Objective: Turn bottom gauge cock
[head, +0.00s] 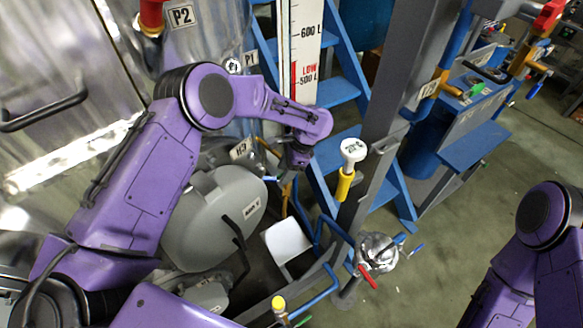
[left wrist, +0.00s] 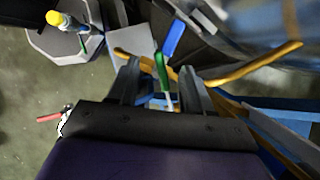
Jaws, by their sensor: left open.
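The level gauge (head: 301,50) is a white scale board with a red low mark, at the top middle of the head view. My left gripper (head: 298,160) points down below the board. In the left wrist view the left gripper (left wrist: 160,68) is open. A small lever with a green handle (left wrist: 161,70) and a pale lower end shows between its two fingers; it may be the bottom gauge cock. I cannot tell whether either finger touches it. The cock is not clear in the head view, where my arm hides part of that area. My right gripper is out of view.
A yellow pipe (left wrist: 245,75) runs close beside the fingers, and a blue handle (left wrist: 174,40) lies just beyond them. A grey column (head: 385,125), blue stairs (head: 340,90) and a grey rounded housing (head: 210,220) stand nearby. Open floor (head: 440,260) lies to the right.

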